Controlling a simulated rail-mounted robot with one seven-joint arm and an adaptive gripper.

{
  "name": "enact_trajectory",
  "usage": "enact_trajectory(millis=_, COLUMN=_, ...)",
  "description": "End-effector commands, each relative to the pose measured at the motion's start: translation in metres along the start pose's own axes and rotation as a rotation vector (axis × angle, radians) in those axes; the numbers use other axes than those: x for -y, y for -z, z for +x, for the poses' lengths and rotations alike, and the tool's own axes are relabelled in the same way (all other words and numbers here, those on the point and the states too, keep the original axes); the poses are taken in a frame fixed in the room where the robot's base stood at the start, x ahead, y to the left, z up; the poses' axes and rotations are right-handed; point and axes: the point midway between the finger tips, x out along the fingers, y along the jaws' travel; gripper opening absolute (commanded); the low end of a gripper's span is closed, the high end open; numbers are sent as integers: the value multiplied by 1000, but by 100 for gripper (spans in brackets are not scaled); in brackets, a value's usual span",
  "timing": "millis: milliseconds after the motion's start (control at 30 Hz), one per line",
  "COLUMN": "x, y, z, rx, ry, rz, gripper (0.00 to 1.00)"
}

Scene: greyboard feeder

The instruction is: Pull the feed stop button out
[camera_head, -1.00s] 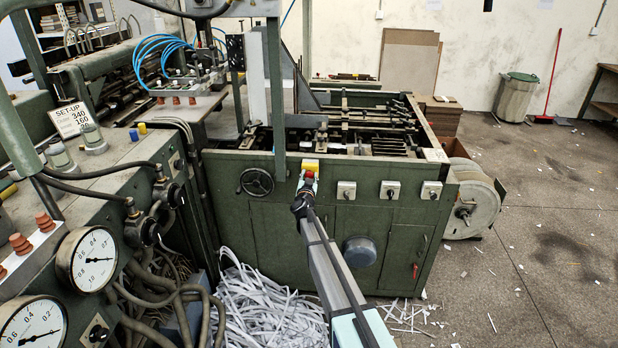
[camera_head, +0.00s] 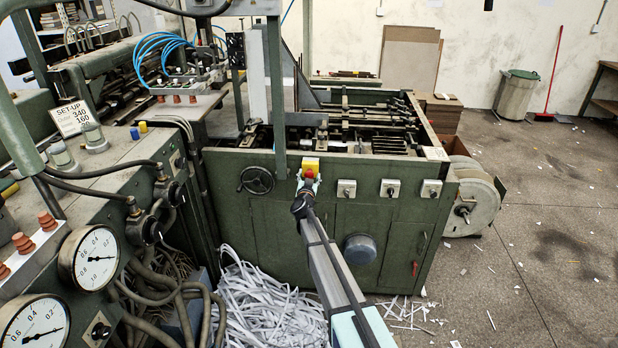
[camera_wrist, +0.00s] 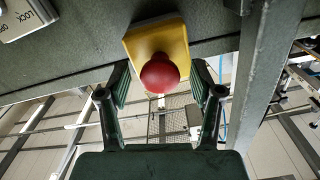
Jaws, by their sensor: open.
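The feed stop button is a red mushroom knob (camera_wrist: 159,73) on a yellow box (camera_wrist: 157,43) in the wrist view. In the head view the red knob (camera_head: 309,175) and yellow box (camera_head: 311,163) sit at the top edge of the green machine front. My gripper (camera_wrist: 161,84) is open, with one finger on each side of the knob and a visible gap between each finger and the knob. In the head view my gripper (camera_head: 307,184) is at the knob and partly hides it. I cannot tell how far out the knob stands.
A handwheel (camera_head: 257,180) is left of the button, and several grey switch boxes (camera_head: 346,189) are to its right. A green upright post (camera_head: 277,100) rises close to the button's left. Paper strips (camera_head: 265,305) lie below.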

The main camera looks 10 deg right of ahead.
Motion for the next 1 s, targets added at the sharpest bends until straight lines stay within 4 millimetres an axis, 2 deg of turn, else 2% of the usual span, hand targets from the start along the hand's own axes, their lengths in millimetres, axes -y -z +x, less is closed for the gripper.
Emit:
enact_trajectory(millis=267, x=0, y=0, z=-22, rx=1, ry=1, rz=0, gripper=66)
enact_trajectory(millis=700, x=-1, y=1, z=-102, rx=1, ry=1, rz=0, gripper=66)
enact_trajectory(millis=833, x=-1, y=0, z=-116, rx=0, ry=0, rz=0, gripper=66)
enact_trajectory(millis=1000, x=0, y=0, z=-121, rx=0, ry=0, rz=0, gripper=66)
